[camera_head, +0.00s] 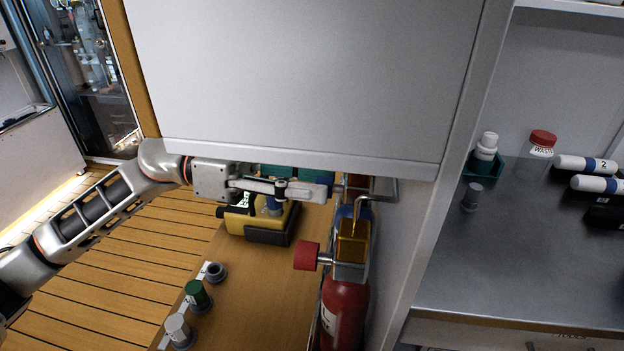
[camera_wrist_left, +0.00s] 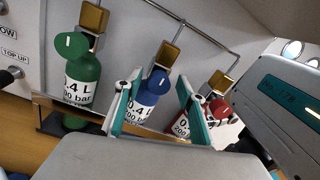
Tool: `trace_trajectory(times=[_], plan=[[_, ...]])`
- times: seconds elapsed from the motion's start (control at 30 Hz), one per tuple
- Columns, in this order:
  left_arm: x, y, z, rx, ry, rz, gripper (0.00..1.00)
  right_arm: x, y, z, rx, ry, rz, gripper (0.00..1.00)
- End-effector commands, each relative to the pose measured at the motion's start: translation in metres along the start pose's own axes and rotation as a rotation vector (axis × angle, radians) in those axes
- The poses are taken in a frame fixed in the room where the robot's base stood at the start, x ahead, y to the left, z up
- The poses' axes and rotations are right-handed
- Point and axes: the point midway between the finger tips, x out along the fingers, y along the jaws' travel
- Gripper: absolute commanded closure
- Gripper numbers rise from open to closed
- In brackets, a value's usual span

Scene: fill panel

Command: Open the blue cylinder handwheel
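The blue cylinder (camera_wrist_left: 148,102) stands between the green cylinder (camera_wrist_left: 82,75) and the red cylinder (camera_wrist_left: 183,124) in the left wrist view. Its round blue handwheel (camera_wrist_left: 158,79) faces me under a brass valve block (camera_wrist_left: 167,53). My left gripper (camera_wrist_left: 158,100) is open, with its teal-padded fingers on either side of the handwheel in the picture; I cannot tell whether they touch it. In the head view my left gripper (camera_head: 325,186) points right below the white cabinet, and the blue cylinder (camera_head: 346,213) is mostly hidden. My right gripper is not in view.
In the head view the red handwheel (camera_head: 305,256) sticks out left of the nearer cylinder. A yellow and black device (camera_head: 258,226) stands on the wooden bench below my gripper. The white cabinet (camera_head: 300,80) hangs close above. Green (camera_head: 197,293) and grey knobs line the bench's left edge.

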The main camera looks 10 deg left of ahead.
Motion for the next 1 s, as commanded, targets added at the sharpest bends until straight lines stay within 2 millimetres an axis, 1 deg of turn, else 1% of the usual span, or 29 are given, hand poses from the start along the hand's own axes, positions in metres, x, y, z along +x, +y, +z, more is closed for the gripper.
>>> trace_trajectory(times=[0.23, 0.27, 0.3, 0.37, 0.4, 0.77, 1.0], plan=[[0.002, 0.0, 0.0, -0.001, 0.0, 0.0, 0.61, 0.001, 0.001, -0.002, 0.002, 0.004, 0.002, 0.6], [0.002, 0.0, 0.0, -0.001, 0.0, 0.0, 0.63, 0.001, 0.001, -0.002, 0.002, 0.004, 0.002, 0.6], [0.002, 0.0, 0.0, -0.001, 0.0, 0.0, 0.74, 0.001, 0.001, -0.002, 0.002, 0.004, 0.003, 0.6], [0.002, 0.0, 0.0, -0.001, 0.0, 0.0, 0.89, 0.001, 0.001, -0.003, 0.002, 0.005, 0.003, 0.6], [0.002, 0.0, 0.0, -0.001, 0.0, 0.0, 0.99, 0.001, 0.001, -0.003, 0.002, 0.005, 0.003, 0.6], [0.001, 0.0, 0.001, -0.031, -0.001, -0.001, 0.99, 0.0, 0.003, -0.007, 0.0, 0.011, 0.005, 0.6], [0.001, 0.0, 0.002, -0.153, -0.006, -0.002, 0.99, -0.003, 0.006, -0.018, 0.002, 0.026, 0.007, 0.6]])
